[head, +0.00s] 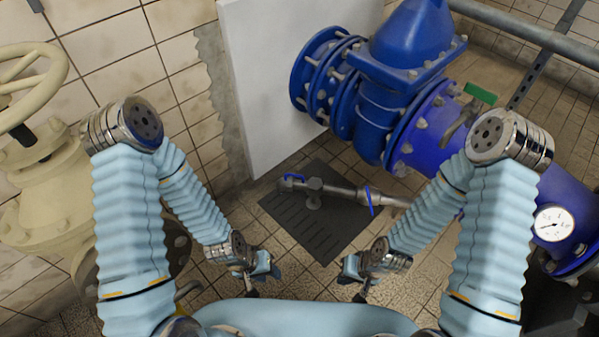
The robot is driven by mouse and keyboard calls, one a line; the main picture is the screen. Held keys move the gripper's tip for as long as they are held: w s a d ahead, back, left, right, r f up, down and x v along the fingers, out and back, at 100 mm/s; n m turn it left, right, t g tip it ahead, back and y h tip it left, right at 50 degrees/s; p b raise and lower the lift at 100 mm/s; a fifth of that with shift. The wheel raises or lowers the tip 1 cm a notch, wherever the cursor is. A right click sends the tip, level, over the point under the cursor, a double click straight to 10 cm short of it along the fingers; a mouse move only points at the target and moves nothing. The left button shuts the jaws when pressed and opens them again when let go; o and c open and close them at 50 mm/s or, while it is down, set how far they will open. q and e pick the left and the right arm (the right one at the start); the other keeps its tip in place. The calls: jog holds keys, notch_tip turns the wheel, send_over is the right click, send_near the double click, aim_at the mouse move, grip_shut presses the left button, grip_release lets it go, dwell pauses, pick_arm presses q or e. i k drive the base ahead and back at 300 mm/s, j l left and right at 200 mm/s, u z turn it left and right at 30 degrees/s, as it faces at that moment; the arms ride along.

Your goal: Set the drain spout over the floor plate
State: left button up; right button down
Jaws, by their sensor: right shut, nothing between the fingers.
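The dark slotted floor plate (322,238) lies on the tiled floor at the middle of the head view. A grey metal drain spout (338,189) with blue parts reaches across above the plate from the right. Its left end, with a blue handle, appears over the plate; its height above the plate is hard to judge. My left gripper (262,283) is near the plate's lower left side, apart from the spout; its fingers are too small to read. My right gripper (352,284) is shut and empty, below and right of the plate, also apart from the spout.
A large blue pipe with a flanged valve (375,100) fills the upper right, with a green lever (480,94) and a round gauge (553,223). A white panel (275,85) stands behind. A cream valve with a handwheel (30,85) is at left.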

aim_at(313, 186)
jog(key=i+z, duration=0.35)
jog(key=i+j+z, duration=0.1)
jog(key=i+z, duration=0.25)
jog(key=i, duration=0.15)
